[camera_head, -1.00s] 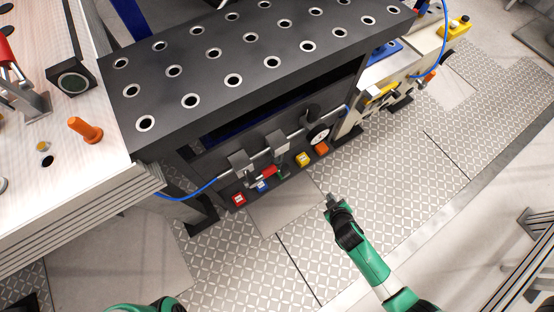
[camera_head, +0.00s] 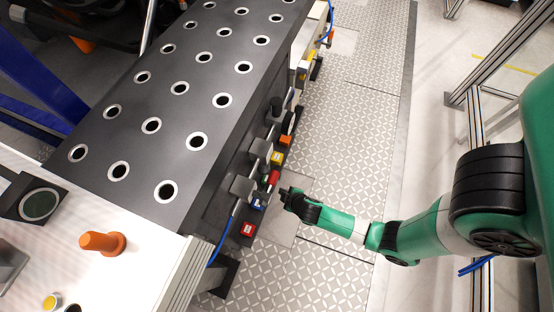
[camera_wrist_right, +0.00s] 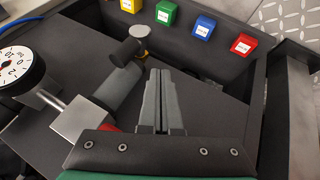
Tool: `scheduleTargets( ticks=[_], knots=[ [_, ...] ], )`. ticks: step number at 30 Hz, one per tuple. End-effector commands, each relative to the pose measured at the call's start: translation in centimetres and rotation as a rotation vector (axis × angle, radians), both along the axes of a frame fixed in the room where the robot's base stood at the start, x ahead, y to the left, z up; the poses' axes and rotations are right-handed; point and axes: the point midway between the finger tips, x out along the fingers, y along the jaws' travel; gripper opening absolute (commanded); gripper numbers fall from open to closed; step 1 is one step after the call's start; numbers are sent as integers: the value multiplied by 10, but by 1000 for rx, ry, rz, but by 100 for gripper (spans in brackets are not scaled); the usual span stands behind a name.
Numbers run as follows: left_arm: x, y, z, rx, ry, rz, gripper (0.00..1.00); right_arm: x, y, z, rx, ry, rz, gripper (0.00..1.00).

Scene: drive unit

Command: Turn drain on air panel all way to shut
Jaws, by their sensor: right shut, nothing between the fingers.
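The air panel (camera_head: 232,192) is on the dark side of the black table, with grey blocks, a pipe and a red handle (camera_head: 273,179). In the right wrist view, a dark handle with a brass-coloured fitting (camera_wrist_right: 139,33) lies beyond the fingers, slightly left; I cannot tell whether it is the drain. My right gripper (camera_head: 287,194) is shut and empty, just right of the panel near the red handle. In the wrist view its fingers (camera_wrist_right: 160,80) are together and appear apart from the fitting. A red part is mostly hidden behind the gripper body. My left gripper is out of view.
A white-faced gauge (camera_wrist_right: 20,72) is left in the wrist view. A blue hose (camera_head: 219,240) hangs at the near end. The patterned floor to the right is clear.

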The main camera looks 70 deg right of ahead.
Motion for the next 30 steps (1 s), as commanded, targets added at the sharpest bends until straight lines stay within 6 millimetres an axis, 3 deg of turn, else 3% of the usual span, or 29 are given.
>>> scheduleTargets(
  ticks=[1,8,12,16,30],
  knots=[
    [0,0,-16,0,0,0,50,6,-5,-17,0,-2,-4,0],
    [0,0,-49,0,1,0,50,30,-24,-57,1,0,-3,0],
    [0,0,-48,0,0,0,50,35,-47,-50,-1,-2,-7,0],
    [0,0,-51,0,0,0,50,38,-58,-49,-1,-1,-2,0],
    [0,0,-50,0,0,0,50,38,-61,-47,3,0,1,0]
  ],
)
